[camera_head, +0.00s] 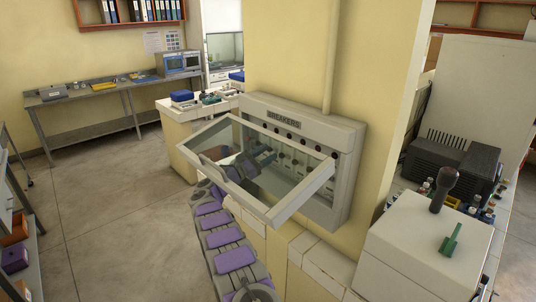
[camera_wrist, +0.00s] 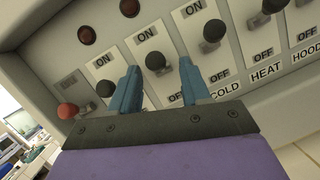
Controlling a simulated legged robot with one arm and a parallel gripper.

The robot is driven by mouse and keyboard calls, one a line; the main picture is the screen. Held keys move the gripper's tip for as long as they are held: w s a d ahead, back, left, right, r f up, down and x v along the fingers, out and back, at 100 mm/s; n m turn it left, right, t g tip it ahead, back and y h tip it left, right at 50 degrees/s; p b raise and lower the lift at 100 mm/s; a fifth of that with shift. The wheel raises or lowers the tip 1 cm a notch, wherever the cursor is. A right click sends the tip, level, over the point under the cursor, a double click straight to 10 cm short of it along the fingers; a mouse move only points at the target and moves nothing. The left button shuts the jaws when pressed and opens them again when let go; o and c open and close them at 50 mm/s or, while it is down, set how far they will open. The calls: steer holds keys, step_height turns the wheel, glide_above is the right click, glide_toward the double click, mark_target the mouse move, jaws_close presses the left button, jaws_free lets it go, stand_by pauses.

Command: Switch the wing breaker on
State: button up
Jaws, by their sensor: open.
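The breaker panel (camera_head: 345,137), a grey wall box headed BREAKERS, has its clear cover (camera_head: 300,195) swung open toward me. My gripper (camera_head: 262,160) is inside the opening, seen partly through the cover. In the wrist view my gripper (camera_wrist: 160,82) is open, its two blue fingers on either side of a black breaker knob (camera_wrist: 155,61). I cannot tell whether either finger touches it. That switch has ON above it; its lower label is hidden behind my gripper. COLD, HEAT and HOOD are readable to the right. No WING label can be read.
Another black knob (camera_wrist: 105,88) and a red knob (camera_wrist: 67,110) are left of my fingers; the COLD knob (camera_wrist: 213,30) is close on the right. Dark red lamps (camera_wrist: 87,35) sit above. A white box (camera_head: 430,245) stands at the right; open floor (camera_head: 120,220) lies left.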

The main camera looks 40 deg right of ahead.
steer(key=v, duration=0.6)
steer(key=shift+a+p, duration=0.2)
steer(key=shift+p, duration=0.25)
steer(key=shift+f, duration=0.2)
